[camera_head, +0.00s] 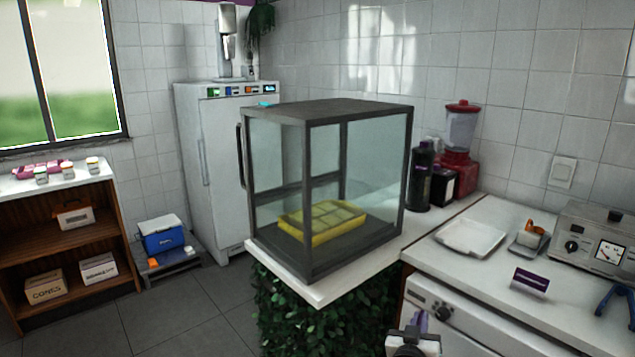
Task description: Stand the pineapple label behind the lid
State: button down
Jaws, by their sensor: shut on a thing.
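My gripper (414,341) is at the bottom edge, in front of the white counter front, partly cut off by the frame. It is shut on a small purple piece (420,320) that sticks up from it; I cannot tell whether this is the pineapple label. A dark purple sign with pale lettering (530,282) stands on the right counter, its writing too small to read. A flat white tray-like piece (472,238) lies farther back on that counter; I cannot tell whether it is the lid.
A glass case (357,110) with a yellow divided tray (318,237) stands left of the counter. A small scale (528,243), a grey appliance (598,240) and a blue-handled tool (612,297) are at right. Bare counter lies around the sign.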

jog(key=s+a+f+n+t+y, duration=0.1)
jog(key=s+a+f+y, duration=0.3)
jog(key=a+f, duration=0.8)
jog(key=s+a+f+n+y, duration=0.3)
jog(key=s+a+f+n, duration=0.1)
jog(key=a+f, duration=0.8)
notch_tip(320, 180, down, 3)
jog(key=shift+s+r+t+y, duration=0.1)
jog(key=shift+s+t+y, duration=0.3)
jog(key=shift+s, duration=0.35)
jog(key=shift+a, duration=0.1)
